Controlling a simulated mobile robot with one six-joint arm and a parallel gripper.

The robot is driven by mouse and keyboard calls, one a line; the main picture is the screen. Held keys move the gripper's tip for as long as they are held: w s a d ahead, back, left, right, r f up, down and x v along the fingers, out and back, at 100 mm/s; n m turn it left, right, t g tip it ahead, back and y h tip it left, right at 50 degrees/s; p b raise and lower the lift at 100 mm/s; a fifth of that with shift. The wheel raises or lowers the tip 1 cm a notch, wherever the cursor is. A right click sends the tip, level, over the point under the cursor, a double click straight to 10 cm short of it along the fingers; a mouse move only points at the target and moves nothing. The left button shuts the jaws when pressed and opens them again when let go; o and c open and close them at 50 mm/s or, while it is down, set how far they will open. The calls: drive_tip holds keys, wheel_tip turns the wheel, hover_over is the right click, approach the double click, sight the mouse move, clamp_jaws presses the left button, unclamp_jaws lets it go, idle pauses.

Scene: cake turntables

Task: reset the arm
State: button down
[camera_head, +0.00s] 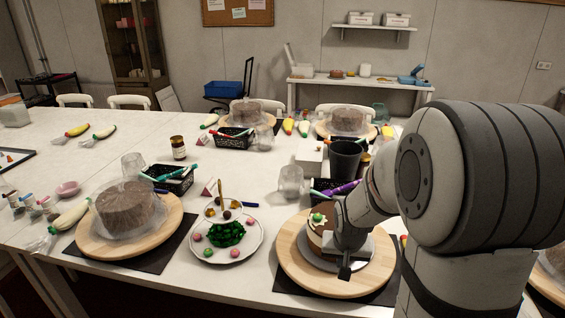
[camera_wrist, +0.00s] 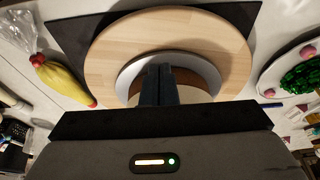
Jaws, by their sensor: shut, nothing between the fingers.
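My gripper (camera_head: 344,270) is shut and empty, with its fingers pointing down over the wooden turntable (camera_head: 295,275) at the front right in the head view. A small brown layered cake (camera_head: 315,240) with white cream and a green decoration on top stands on a grey round board (camera_head: 310,262) on that turntable. My wrist hides part of the cake. In the wrist view the closed fingers (camera_wrist: 160,80) lie in front of the cake and the grey board (camera_wrist: 126,78), over the wooden turntable (camera_wrist: 105,60). I cannot tell whether the fingers touch anything.
A white plate (camera_head: 255,250) with green and pink pieces lies left of the turntable. Farther left, a plastic-covered brown cake (camera_head: 128,208) stands on another turntable (camera_head: 95,245). A dark cup (camera_head: 345,160) and black baskets (camera_head: 175,180) stand behind. The table (camera_head: 105,150) has free room at the back left.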

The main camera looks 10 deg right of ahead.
drive_tip(key=s+a+r+n, duration=0.1)
drive_tip(key=s+a+r, duration=0.1)
drive_tip(key=s, duration=0.3)
drive_tip(key=s+a+r+n, duration=0.1)
drive_tip(key=s+a+r, duration=0.2)
drive_tip(key=s+r, duration=0.2)
drive_tip(key=s+a+r+n+y, duration=0.1)
drive_tip(key=s+a+r, duration=0.1)
drive_tip(key=s+r, duration=0.2)
drive_tip(key=shift+s+a+n+g, duration=0.3)
drive_tip(key=shift+s+a, duration=0.05)
drive_tip(key=shift+s, duration=0.8)
